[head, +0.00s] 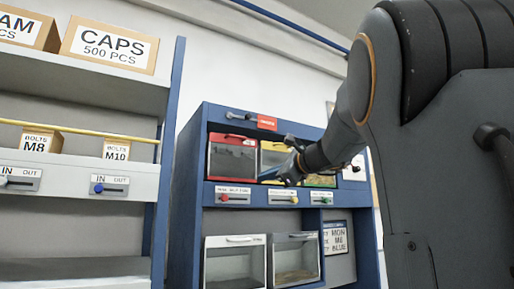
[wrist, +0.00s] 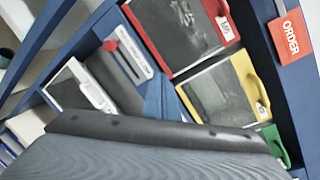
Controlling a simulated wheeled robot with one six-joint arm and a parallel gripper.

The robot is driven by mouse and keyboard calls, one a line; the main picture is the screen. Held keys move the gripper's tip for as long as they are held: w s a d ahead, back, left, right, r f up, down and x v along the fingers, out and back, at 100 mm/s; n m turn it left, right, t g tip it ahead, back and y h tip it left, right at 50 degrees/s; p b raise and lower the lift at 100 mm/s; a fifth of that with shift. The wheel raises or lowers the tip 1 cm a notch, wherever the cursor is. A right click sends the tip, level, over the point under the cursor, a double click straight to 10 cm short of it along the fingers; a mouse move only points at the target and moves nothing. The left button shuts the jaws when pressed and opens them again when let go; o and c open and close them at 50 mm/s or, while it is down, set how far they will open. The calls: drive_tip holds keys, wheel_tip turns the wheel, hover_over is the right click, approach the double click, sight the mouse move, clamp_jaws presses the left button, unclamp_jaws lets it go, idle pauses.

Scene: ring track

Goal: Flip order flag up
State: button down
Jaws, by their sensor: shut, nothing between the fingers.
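The order flag (head: 267,122) is a small red plate with white lettering on the blue top board of the cabinet. It sits at the right end of a grey lever (head: 240,116) that lies roughly level. The flag also shows at the upper right of the wrist view (wrist: 290,37), reading ORDER. My gripper (head: 270,173) is in front of the upper bins, below and apart from the flag. Its blue fingers (wrist: 160,90) are together and empty. The wrist housing hides the lower part of the wrist view.
Red (head: 232,158), yellow (head: 272,155) and green (head: 322,180) fronted bins sit in the cabinet, with sliders below. Clear-fronted bins (head: 235,264) stand lower. A shelf rack (head: 80,170) with boxes is at left. My arm covers the right side.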

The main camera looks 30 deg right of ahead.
drive_tip(key=s+d+r+m+t, duration=0.1)
drive_tip(key=s+r, duration=0.1)
drive_tip(key=r, duration=0.5)
drive_tip(key=s+d+r+m+t, duration=0.1)
drive_tip(key=s+d+r+t, duration=0.1)
drive_tip(key=r, duration=0.5)
drive_tip(key=shift+s+r, duration=0.35)
drive_tip(key=p, duration=0.7)
approach(257, 121)
drive_tip(key=shift+w+a+f, duration=0.55)
drive_tip(key=shift+w+a, duration=1.55)
drive_tip(key=shift+w, duration=0.2)
drive_tip(key=shift+r+y, duration=0.1)
drive_tip(key=shift+y, duration=0.2)
